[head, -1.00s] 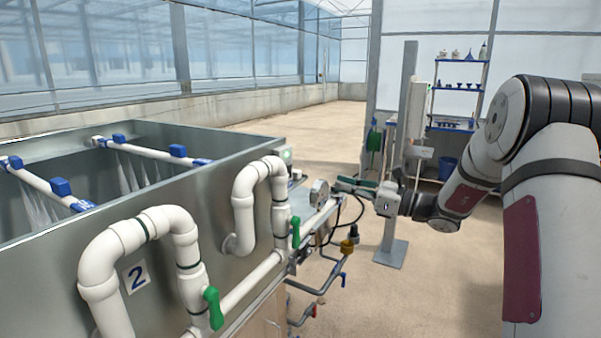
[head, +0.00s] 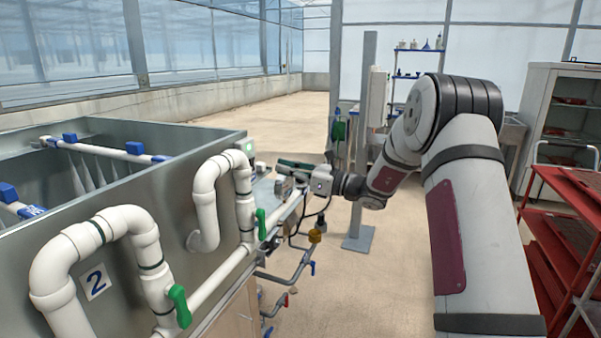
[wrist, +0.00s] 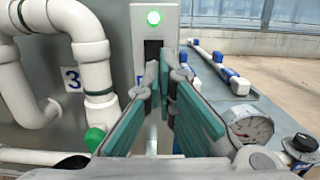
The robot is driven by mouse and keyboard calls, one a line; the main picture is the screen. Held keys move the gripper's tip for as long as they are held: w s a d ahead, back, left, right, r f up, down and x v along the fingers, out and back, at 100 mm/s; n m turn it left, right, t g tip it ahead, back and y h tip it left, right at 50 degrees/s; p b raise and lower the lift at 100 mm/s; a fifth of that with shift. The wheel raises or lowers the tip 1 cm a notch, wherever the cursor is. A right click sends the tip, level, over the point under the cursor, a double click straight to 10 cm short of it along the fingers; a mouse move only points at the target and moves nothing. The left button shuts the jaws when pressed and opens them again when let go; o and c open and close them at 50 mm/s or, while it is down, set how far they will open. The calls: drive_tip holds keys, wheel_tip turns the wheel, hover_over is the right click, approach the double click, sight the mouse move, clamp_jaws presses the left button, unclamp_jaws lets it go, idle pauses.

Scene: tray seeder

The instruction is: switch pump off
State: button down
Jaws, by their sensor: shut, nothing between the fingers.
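The pump's switch box is a narrow grey panel with a lit green lamp (wrist: 153,17) at the top centre of the wrist view and a dark switch (wrist: 152,50) below it. The lower part of the panel is hidden behind my fingers. My gripper (wrist: 164,76) has teal finger pads, is shut and empty, and points at the panel just below the switch. It looks apart from it. In the head view my gripper (head: 282,163) is just right of the box.
A round pressure gauge (wrist: 248,128) sits to the right of my fingers. White pipes (wrist: 80,40) with a green valve handle (wrist: 95,138) stand to the left. The steel tank (head: 210,146) fills the left of the head view. A red cart (head: 565,235) stands at the right.

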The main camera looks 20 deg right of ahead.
drive_tip(key=x, duration=0.6)
drive_tip(key=shift+w, duration=0.2)
drive_tip(key=shift+a, duration=0.25)
drive_tip(key=shift+w+a+r+g+h, duration=0.15)
drive_tip(key=shift+r+g+h, duration=0.05)
drive_tip(key=shift+g+h, duration=0.1)
drive_tip(key=shift+w+a+r+g+h+p, duration=0.1)
drive_tip(key=shift+r+g+h+p, duration=0.2)
drive_tip(key=shift+g+h+p, duration=0.15)
drive_tip(key=shift+a+f, duration=0.1)
drive_tip(key=shift+f, duration=0.05)
approach(254, 159)
drive_tip(key=v, duration=0.6)
drive_tip(key=shift+d, duration=0.25)
